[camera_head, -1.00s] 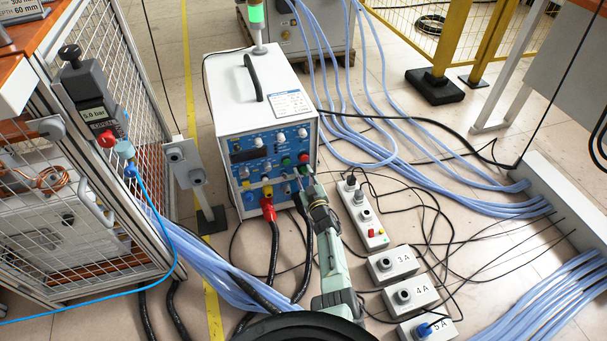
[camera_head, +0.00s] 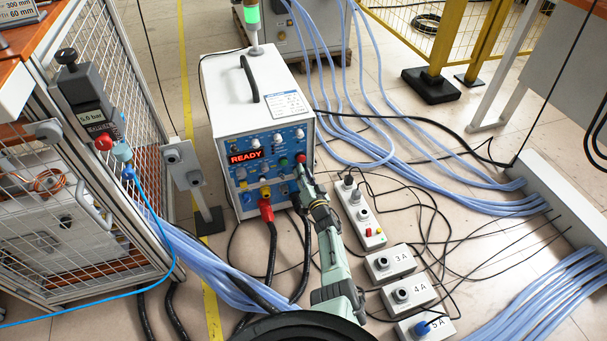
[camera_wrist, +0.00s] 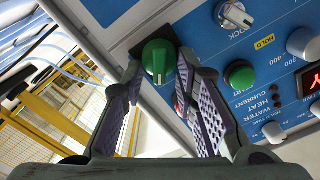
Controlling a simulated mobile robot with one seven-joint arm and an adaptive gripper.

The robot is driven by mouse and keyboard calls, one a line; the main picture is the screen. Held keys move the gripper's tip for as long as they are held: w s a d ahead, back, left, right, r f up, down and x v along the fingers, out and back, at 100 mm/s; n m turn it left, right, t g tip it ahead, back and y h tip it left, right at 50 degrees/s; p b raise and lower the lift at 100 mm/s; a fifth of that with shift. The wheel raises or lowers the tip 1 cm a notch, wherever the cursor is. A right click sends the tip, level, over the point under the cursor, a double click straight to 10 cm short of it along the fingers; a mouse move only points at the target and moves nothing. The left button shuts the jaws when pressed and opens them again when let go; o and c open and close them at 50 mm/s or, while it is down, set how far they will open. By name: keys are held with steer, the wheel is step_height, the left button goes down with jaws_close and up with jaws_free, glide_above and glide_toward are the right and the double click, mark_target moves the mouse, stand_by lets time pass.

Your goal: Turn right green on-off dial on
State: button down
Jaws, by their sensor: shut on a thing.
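The green on-off dial (camera_wrist: 158,62) sits on a black plate on the blue panel in the wrist view. It has a pale pointer line. My gripper (camera_wrist: 158,72) has one finger on each side of the dial and is shut on it. In the head view my gripper (camera_head: 306,185) is at the lower right of the panel of the white heater box (camera_head: 240,88) and hides the dial there. The display (camera_head: 246,157) is lit red and reads READY.
A round green button (camera_wrist: 240,74) and white knobs lie close beside the dial. A red plug (camera_head: 265,208) with thick black cables hangs left of my gripper. Grey socket boxes and a switch strip (camera_head: 362,222) stand on the floor at right.

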steer(key=shift+d+f+m, duration=0.1)
steer(key=shift+f+m, duration=0.05)
steer(key=shift+m, duration=0.85)
steer(key=c, duration=1.4)
jaws_free()
steer(key=shift+o, duration=0.2)
